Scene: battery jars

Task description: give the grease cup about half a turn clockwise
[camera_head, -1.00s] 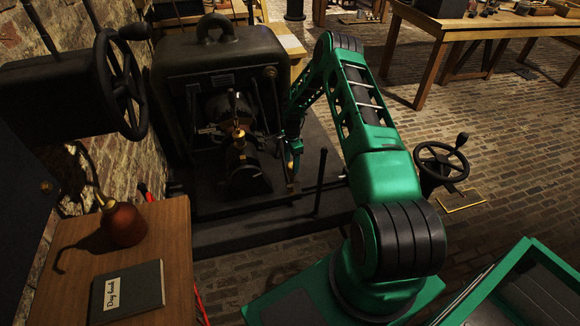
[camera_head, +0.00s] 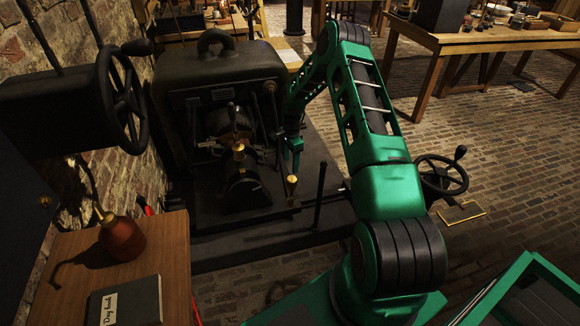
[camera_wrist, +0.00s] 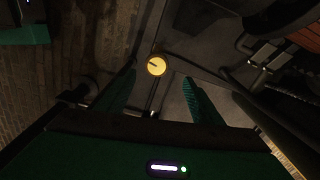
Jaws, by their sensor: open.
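The grease cup (camera_head: 292,181) appears as a small brass cup standing on the machine's base, at the right of the bearing. In the wrist view its round yellow top (camera_wrist: 156,65) has a short dark mark pointing to the upper left. My gripper (camera_head: 293,158) is just above the cup in the head view, its fingers pointing down. In the wrist view the green fingers of my gripper (camera_wrist: 158,75) stand apart on either side of the cup's top, with gaps, and nothing is held.
A second brass fitting (camera_head: 238,150) tops the dark bearing to the left. A thin upright lever (camera_head: 319,195) stands close on the right. A wooden table (camera_head: 65,265) with a red-brown oil can (camera_head: 122,238) and a day book (camera_head: 130,302) is at the lower left.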

